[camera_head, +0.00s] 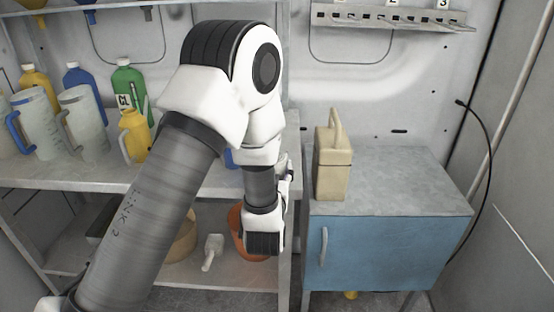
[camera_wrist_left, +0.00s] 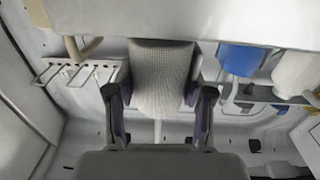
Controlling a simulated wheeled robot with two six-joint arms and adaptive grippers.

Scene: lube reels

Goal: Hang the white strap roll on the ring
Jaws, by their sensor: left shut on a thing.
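In the left wrist view, my left gripper (camera_wrist_left: 155,92) has a finger on each side of a pale, woven-textured white strap roll (camera_wrist_left: 160,68) and is shut on it. The roll fills the space between the fingers and extends past their tips. In the head view, my left arm reaches over the shelf and bends down beside its right post; its fingers and the roll are hidden or too unclear to make out there. I cannot make out the ring for certain in either view. My right gripper is not in view.
A numbered rail (camera_head: 390,15) hangs on the back wall at upper right. A beige can (camera_head: 333,165) stands on the blue cabinet (camera_head: 385,250). A grey shelf (camera_head: 150,180) holds jugs and bottles. An orange bowl (camera_head: 236,222) sits lower. The cabinet top right of the can is clear.

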